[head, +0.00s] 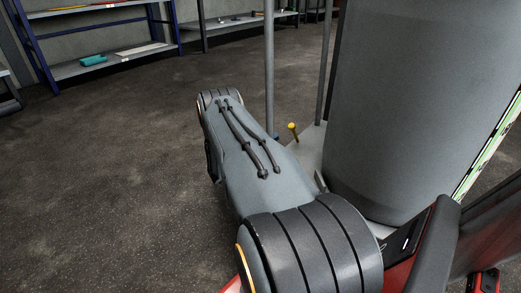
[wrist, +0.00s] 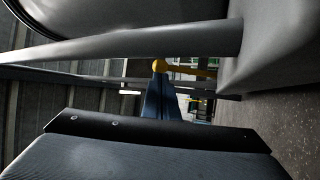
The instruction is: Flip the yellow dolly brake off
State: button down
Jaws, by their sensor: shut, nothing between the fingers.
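The yellow brake lever (head: 293,130) with its round knob stands up at the edge of the grey dolly plate (head: 309,150), left of the big grey drum, in the head view. In the wrist view, which is turned on its side, the lever (wrist: 188,71) runs right from its knob. My gripper (wrist: 160,82) is shut and empty; its blue fingers point at the knob, with the tips overlapping its edge in the picture. I cannot tell whether they touch. In the head view my arm hides most of the gripper.
The grey drum (head: 395,100) stands right of the lever. Thin grey posts (head: 269,70) rise behind and left of it. A grey bar (wrist: 140,46) crosses the wrist view near the knob. Blue shelving (head: 110,60) stands far back left. The floor (head: 110,180) at left is clear.

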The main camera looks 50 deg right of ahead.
aim_at(295, 134)
jog(key=shift+b+x, duration=1.05)
jog(key=shift+x, duration=1.4)
jog(key=shift+s+d+r+p, duration=0.1)
jog(key=shift+p, duration=0.25)
